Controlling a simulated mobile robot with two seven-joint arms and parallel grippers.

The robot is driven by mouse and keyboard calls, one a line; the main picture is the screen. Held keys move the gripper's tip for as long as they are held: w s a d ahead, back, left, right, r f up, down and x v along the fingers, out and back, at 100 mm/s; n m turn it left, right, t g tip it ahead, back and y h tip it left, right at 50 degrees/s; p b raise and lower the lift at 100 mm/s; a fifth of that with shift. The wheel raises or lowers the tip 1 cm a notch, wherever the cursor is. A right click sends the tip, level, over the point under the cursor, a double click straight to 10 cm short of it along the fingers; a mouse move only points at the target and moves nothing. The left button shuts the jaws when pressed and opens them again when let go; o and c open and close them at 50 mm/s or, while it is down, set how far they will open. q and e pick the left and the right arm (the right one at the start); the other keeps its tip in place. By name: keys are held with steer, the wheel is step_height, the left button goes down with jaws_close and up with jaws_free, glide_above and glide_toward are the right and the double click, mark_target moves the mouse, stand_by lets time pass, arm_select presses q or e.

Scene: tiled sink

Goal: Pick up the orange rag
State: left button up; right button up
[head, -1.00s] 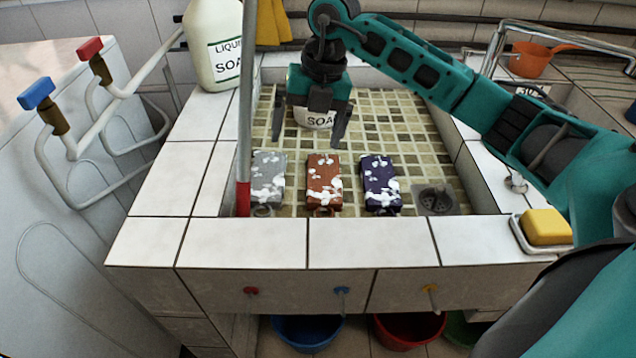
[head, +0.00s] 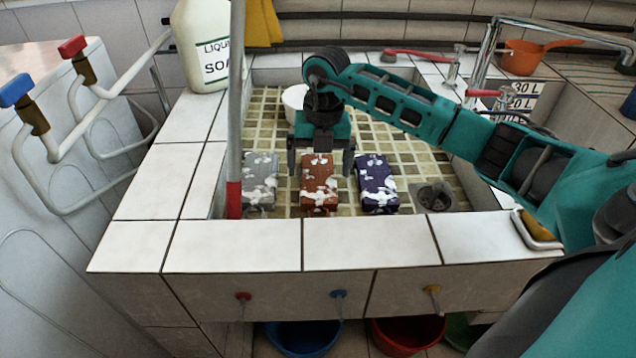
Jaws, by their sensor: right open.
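The orange rag (head: 319,186) looks like a rust-orange folded block with white foam on it. It lies in the tiled sink (head: 418,170), in the middle of a row of three. My right gripper (head: 320,166) points down, open, at the far end of the orange rag. Its two fingers show on the left and right of that end; I cannot tell how high they are or whether they touch it. The gripper body hides part of the sink behind it. My left gripper is not in view.
A grey foamy rag (head: 259,183) lies left of the orange one, a dark blue one (head: 377,184) right. A pole (head: 236,110) stands at the sink's left. A white container (head: 294,97) is behind the gripper.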

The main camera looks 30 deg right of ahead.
step_height(320, 180, down, 3)
steer(key=shift+r, duration=0.15)
steer(key=shift+c, duration=0.2)
steer(key=c, duration=1)
steer(key=shift+r, duration=0.15)
steer(key=shift+c, duration=0.2)
